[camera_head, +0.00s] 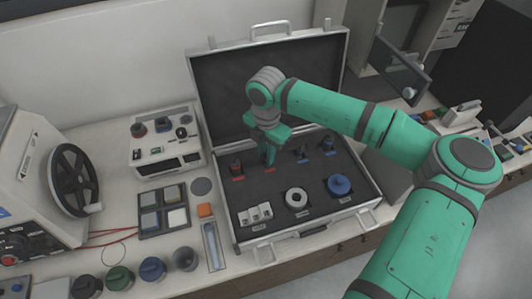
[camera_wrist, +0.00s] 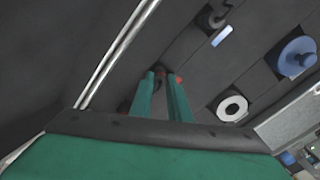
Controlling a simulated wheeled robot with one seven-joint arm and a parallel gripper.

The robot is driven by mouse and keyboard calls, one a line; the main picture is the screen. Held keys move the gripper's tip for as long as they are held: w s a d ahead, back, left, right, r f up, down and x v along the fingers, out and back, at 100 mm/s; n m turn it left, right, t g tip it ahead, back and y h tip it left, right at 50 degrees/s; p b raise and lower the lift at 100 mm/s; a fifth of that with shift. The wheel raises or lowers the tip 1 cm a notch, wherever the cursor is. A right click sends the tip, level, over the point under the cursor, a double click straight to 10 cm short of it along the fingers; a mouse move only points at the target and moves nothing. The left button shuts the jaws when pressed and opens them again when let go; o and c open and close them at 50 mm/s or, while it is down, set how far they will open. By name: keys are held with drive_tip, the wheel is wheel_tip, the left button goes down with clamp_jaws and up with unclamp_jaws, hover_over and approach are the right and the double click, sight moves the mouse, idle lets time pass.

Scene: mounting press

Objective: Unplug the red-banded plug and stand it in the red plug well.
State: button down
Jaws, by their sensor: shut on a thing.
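My gripper (camera_head: 268,150) reaches down into the open case, its fingers over the second spot from the left in the back row. In the wrist view my gripper (camera_wrist: 164,84) is closed around a small dark, reddish thing (camera_wrist: 160,72), mostly hidden by the fingers. It looks like the plug, but I cannot make out its band. A red label (camera_wrist: 179,79) lies beside the fingertips. Whether the held thing touches the foam, I cannot tell. Another dark plug (camera_head: 236,166) stands to the left behind a red label (camera_head: 238,179).
A white ring (camera_head: 296,197), a blue knob (camera_head: 339,185) and white blocks sit in front. The raised lid (camera_head: 262,85) is behind my gripper. An instrument box (camera_head: 165,142) stands left.

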drive_tip(key=shift+f, duration=0.2)
drive_tip(key=c, duration=1)
unclamp_jaws()
drive_tip(key=shift+r, duration=3.75)
drive_tip(key=shift+w, duration=0.1)
